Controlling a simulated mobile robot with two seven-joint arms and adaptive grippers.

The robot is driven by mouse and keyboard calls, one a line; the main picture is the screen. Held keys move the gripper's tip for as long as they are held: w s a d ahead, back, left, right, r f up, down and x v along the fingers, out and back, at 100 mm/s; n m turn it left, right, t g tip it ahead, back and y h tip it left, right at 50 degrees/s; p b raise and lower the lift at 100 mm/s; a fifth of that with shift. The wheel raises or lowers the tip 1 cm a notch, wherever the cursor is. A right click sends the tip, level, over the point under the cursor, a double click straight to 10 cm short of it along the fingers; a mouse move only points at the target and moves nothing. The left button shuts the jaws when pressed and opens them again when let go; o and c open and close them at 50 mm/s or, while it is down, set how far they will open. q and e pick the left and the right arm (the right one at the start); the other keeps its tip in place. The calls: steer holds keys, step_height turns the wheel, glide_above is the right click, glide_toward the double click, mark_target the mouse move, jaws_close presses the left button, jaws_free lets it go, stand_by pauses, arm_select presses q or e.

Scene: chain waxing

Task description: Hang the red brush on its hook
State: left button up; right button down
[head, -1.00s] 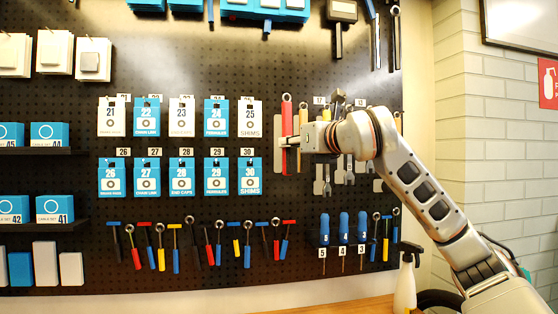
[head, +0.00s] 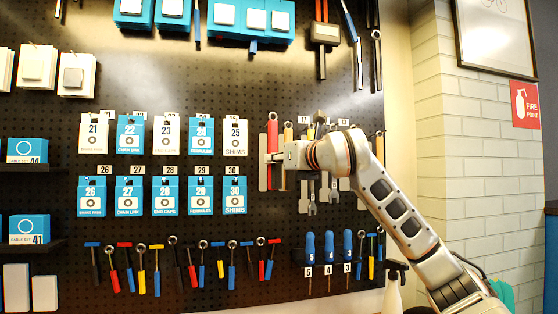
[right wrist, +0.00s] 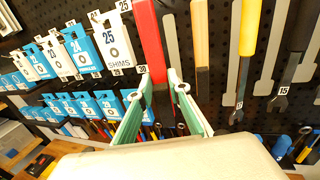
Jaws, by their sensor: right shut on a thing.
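The red brush (head: 272,140) is upright against the black pegboard, left of the yellow-handled tools. Its red handle (right wrist: 149,40) also runs up between the fingers in the right wrist view. My right gripper (head: 271,158) comes in from the right and is shut on the brush; its green-edged fingers (right wrist: 158,74) sit on either side of the handle in the wrist view. A ring shows at the brush's top end, close to the board. I cannot tell whether the ring is on its hook. My gripper partly covers the lower part. My left gripper is not in view.
Numbered cards, such as card 25 (head: 235,135), hang just left of the brush. A yellow-handled tool (right wrist: 249,28) and wrenches hang close on its right. Blue screwdrivers (head: 329,247) hang below. A spray bottle (head: 393,290) stands at lower right.

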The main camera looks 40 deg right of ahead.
steer(key=shift+w+d+f, duration=0.1)
steer(key=shift+w+d, duration=0.25)
steer(key=shift+w, duration=0.3)
steer(key=shift+w+d+f, duration=0.1)
steer(key=shift+w+d, duration=0.25)
steer(key=shift+w, duration=0.25)
steer(key=w+d, duration=0.2)
steer(key=w, duration=0.1)
steer(key=shift+w+f, duration=0.1)
steer(key=shift+w, duration=0.15)
stand_by(0.4)
steer(key=c, duration=1.8)
jaws_free()
